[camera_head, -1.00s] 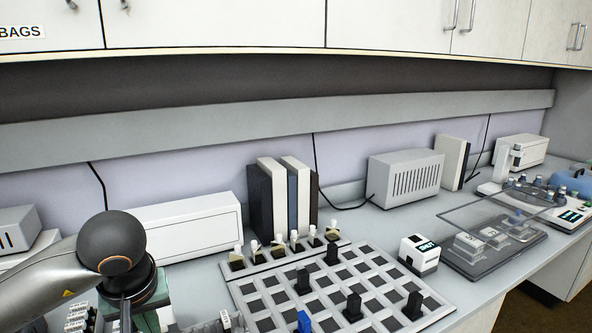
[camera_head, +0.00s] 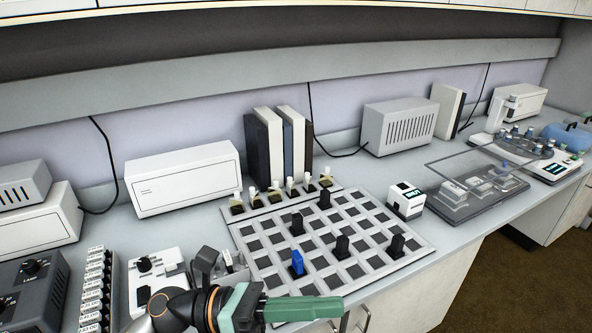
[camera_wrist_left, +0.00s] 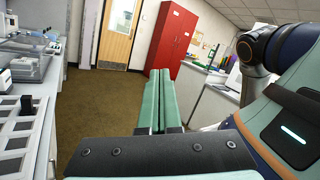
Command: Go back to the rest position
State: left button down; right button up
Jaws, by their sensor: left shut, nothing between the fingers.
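My left gripper (camera_head: 335,309) is at the bottom of the head view, low by the front edge of the bench, with its green fingers pointing right. It is shut and empty. The left wrist view shows the two green fingers (camera_wrist_left: 160,105) side by side, pointing out over open floor. The gripper touches nothing that I can see. My right gripper is in neither view.
A grid board (camera_head: 385,262) with black pieces and one blue piece (camera_head: 297,262) lies just behind my left gripper. A small white box (camera_head: 404,201) stands right of it. A red cabinet (camera_wrist_left: 172,42) and open brown floor (camera_wrist_left: 85,105) show in the wrist view.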

pick_arm(q)
jog(key=w+a+f+n+t+y+p, duration=0.1)
jog(key=w+a+n+t+y, duration=0.2)
jog(key=n+t, duration=0.7)
jog(key=w+a+f+n+t+y+p, duration=0.15)
jog(key=w+a+n+t, duration=0.35)
jog(key=n, duration=0.9)
jog(key=w+a+f+n+t+y, duration=0.1)
jog(key=a+f+n+t+y, duration=0.3)
jog(key=f+n+y, duration=0.55)
jog(key=s+a+f+n+g+y+p, duration=0.1)
jog(key=s+a+f+n+g+y, duration=0.1)
jog(key=s+a+f+n+g, duration=0.2)
jog(key=s+a+f+n+g+y+p, duration=0.1)
jog(key=s+a+f+n+g+y, duration=0.1)
jog(key=s+f+n, duration=0.8)
notch_tip(320, 180, down, 6)
jog(key=shift+s+a+f+n+g, duration=0.2)
jog(key=shift+s+a+n+g, duration=0.25)
jog(key=shift+a+g, duration=0.6)
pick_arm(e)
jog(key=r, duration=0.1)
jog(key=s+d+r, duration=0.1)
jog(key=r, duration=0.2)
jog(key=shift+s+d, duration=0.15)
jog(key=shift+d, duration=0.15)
pick_arm(q)
jog(key=shift+w, duration=0.1)
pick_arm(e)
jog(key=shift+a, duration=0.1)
